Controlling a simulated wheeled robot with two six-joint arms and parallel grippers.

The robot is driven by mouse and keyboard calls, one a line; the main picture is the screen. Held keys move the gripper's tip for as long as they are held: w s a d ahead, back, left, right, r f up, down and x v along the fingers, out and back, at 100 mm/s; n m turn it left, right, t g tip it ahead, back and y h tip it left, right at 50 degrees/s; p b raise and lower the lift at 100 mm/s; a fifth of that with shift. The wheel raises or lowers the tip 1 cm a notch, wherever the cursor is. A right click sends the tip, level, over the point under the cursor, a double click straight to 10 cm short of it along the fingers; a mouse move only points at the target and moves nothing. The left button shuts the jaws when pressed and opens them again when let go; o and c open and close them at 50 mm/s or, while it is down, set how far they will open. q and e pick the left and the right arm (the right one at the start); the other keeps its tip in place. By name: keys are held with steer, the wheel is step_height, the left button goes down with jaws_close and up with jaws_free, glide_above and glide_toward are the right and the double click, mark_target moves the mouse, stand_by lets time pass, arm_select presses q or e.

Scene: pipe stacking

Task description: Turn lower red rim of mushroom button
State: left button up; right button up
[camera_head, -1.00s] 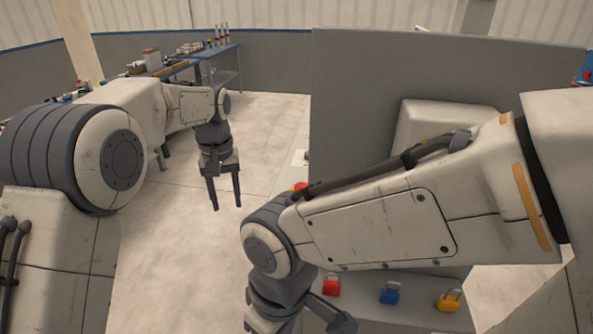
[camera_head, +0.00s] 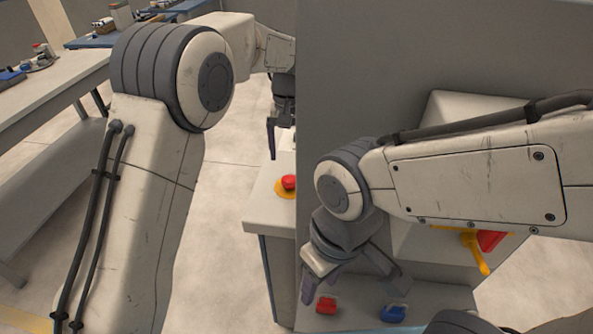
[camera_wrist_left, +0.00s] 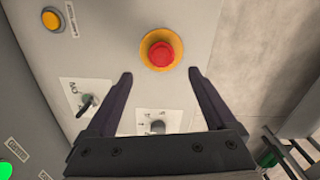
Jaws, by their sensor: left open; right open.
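The mushroom button (camera_head: 289,182) has a red cap on a round yellow base and sits on the top of a grey box. It also shows in the left wrist view (camera_wrist_left: 161,54). My left gripper (camera_head: 280,135) is open and empty, behind and above the button in the head view, partly cut off by the grey panel. In the left wrist view my open left fingers (camera_wrist_left: 160,75) point at the button, one tip to each side and just below it in the picture, touching nothing visible. The lower rim cannot be told apart clearly. My right gripper (camera_head: 352,287) is open and empty.
A tall grey panel (camera_head: 350,60) stands beside the button. A red padlock (camera_head: 326,305) and a blue padlock (camera_head: 393,313) lie below my right gripper. A yellow handle (camera_head: 477,252) is at right. The wrist view shows a black switch (camera_wrist_left: 87,104), a knob (camera_wrist_left: 157,127) and a yellow button (camera_wrist_left: 51,20).

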mark_target(290, 178)
arm_select(q)
step_height(290, 178, down, 8)
steer(key=shift+a+f, duration=0.1)
steer(key=shift+a, duration=0.05)
stand_by(0.3)
steer(key=c, duration=1.4)
steer(key=shift+p, duration=0.35)
